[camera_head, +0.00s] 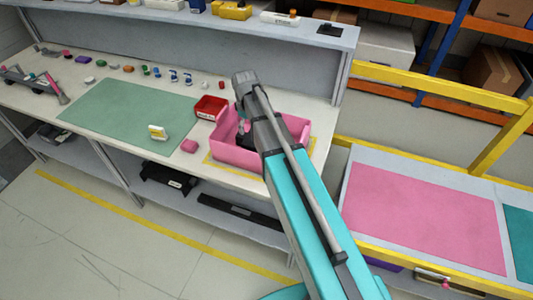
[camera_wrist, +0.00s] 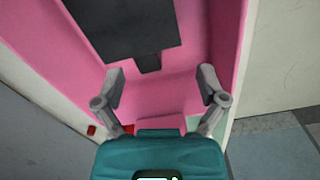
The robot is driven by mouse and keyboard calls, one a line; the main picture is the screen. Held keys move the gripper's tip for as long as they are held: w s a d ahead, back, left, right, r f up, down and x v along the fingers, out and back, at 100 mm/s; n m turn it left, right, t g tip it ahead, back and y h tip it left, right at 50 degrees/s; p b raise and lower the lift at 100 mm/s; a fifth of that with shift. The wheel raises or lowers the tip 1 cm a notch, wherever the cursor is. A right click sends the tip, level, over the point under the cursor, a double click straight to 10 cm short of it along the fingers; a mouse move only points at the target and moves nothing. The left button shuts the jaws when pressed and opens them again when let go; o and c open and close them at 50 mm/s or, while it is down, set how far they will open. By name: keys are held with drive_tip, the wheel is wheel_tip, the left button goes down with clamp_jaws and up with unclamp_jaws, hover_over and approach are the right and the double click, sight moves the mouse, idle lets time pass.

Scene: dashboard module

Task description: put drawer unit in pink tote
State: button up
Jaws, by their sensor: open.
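The pink tote (camera_head: 265,159) stands at the right end of the workbench, and its pink wall fills much of the wrist view (camera_wrist: 233,35). A dark grey blocky thing with a small tab (camera_wrist: 125,30) lies inside the tote. It looks like the drawer unit, but I cannot be sure. My gripper (camera_wrist: 161,76) is open, its two fingers apart over the tote with nothing between them. The dark thing is beyond the fingertips, apart from them. In the head view my arm hides part of the tote and most of the gripper.
A red bin (camera_head: 211,107) is just left of the tote. A raised shelf (camera_head: 200,22) runs along the back. A yellow-railed cart (camera_head: 420,210) stands at right.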

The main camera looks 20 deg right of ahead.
drive_tip(key=s+d+m, duration=0.3)
drive_tip(key=s+m, duration=0.5)
drive_tip(key=s, duration=1)
drive_tip(key=shift+d, duration=0.15)
